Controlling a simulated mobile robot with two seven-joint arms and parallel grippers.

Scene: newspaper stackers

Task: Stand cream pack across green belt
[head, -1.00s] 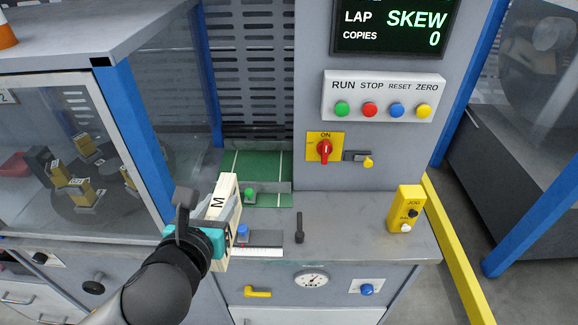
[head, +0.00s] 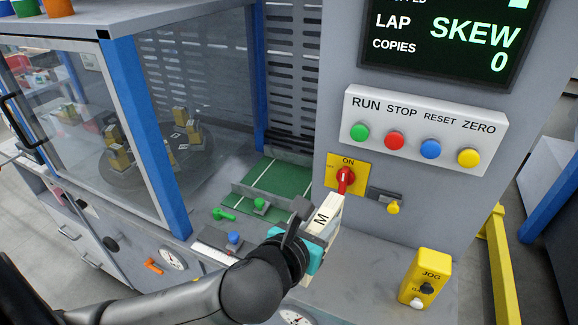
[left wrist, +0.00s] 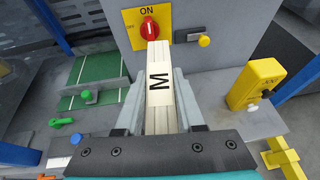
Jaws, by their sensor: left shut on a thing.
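The pack is held up in front of the grey control column, right of the green belt. The green belt (head: 283,180), with white lines across it, lies behind and left of the gripper; it also shows in the left wrist view (left wrist: 97,68). No pack lies on its visible part. My right gripper is not in view.
The red ON switch (head: 345,178) on its yellow plate is close to the pack's far end. A yellow JOG box (head: 425,278) stands at right. Green and blue knobs (head: 234,238) stand left of the gripper. A glazed cabinet with a turntable (head: 165,150) is at left.

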